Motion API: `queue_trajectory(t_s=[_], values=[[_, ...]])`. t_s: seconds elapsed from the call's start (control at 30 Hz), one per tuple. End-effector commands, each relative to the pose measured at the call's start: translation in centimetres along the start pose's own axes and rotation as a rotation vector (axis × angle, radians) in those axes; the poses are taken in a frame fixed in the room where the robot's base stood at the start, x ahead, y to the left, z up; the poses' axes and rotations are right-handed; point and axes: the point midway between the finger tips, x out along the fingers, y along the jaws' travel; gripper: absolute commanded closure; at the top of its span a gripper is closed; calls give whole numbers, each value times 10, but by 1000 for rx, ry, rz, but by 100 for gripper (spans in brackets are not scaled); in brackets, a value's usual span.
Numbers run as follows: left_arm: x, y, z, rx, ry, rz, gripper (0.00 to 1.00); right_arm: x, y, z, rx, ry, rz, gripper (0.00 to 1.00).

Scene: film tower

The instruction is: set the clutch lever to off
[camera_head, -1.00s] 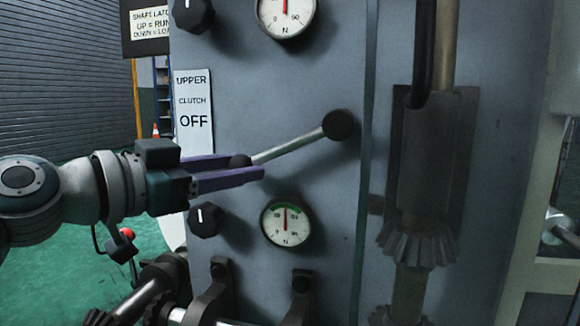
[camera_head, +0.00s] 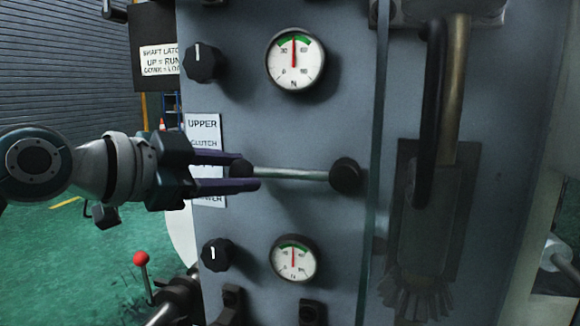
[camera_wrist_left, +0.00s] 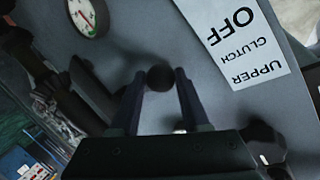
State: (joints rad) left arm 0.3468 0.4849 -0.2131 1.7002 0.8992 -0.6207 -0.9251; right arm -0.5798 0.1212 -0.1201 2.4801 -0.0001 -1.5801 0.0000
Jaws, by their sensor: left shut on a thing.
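The clutch lever (camera_head: 290,174) is a metal rod on the grey panel, with a dark round hub (camera_head: 345,175) at its right end and a black knob (camera_head: 241,171) at its left end. The rod lies about level. My left gripper (camera_head: 250,171) comes in from the left and is shut on the black knob, one purple finger above and one below. In the left wrist view the knob (camera_wrist_left: 160,78) sits between the fingertips. The "UPPER CLUTCH" label (camera_head: 203,124) is partly hidden behind the gripper; its "OFF" shows in the left wrist view (camera_wrist_left: 231,27). My right gripper is not in view.
A gauge (camera_head: 295,60) and black dial knob (camera_head: 203,63) are above the lever; another gauge (camera_head: 294,259) and dial knob (camera_head: 216,254) are below. A red-topped lever (camera_head: 141,259) stands lower left. A vertical shaft with a bevel gear (camera_head: 418,296) is at the right.

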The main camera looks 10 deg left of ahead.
Motion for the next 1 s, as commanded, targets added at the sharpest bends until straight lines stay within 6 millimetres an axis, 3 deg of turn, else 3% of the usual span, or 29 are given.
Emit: queue_trajectory(t_s=[0.2,0.23,0.5,0.77,1.0], values=[[0,-2,-5,-5,13,-6,100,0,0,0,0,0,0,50],[0,-2,-5,-5,13,-6,53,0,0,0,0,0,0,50],[0,-1,-2,-2,7,-3,25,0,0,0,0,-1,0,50],[-2,0,-1,-1,2,-1,25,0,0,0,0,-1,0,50],[-35,-1,-1,3,-3,1,25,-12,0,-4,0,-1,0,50]])
